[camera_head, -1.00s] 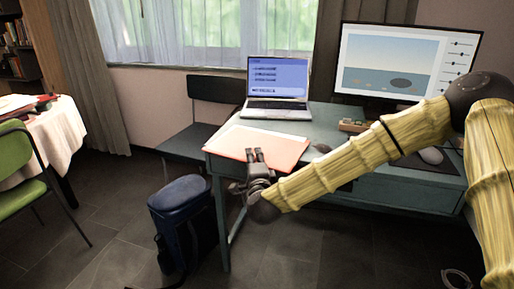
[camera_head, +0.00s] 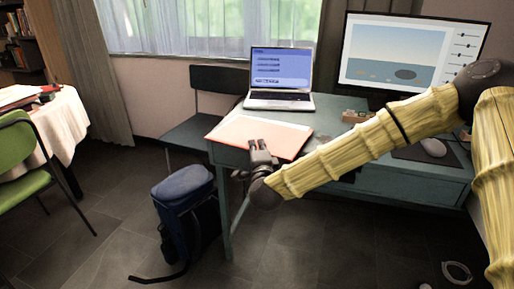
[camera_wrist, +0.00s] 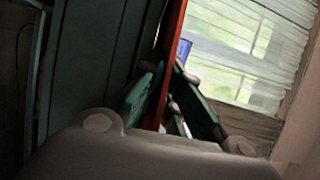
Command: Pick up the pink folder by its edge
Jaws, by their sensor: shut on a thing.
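The pink folder (camera_head: 285,141) lies on the green desk (camera_head: 325,124), with its near edge at the desk's front. Its upper face is pale with a pink-orange tint. My gripper (camera_head: 259,147) is at the middle of that near edge, seen from above and behind. In the wrist view the folder shows as a thin red strip (camera_wrist: 173,40) running between the two green-padded fingers (camera_wrist: 168,90). The fingers are closed on its edge, one on each side. The folder appears to rest flat on the desk. The exact contact is dark and partly hidden by the fingers.
An open laptop (camera_head: 280,76) stands behind the folder, and a monitor (camera_head: 400,60) stands to the right. A mouse (camera_head: 433,147) lies further right. A blue backpack (camera_head: 183,190) stands on the floor left of my gripper. A dark chair (camera_head: 205,110) is behind the desk's left end.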

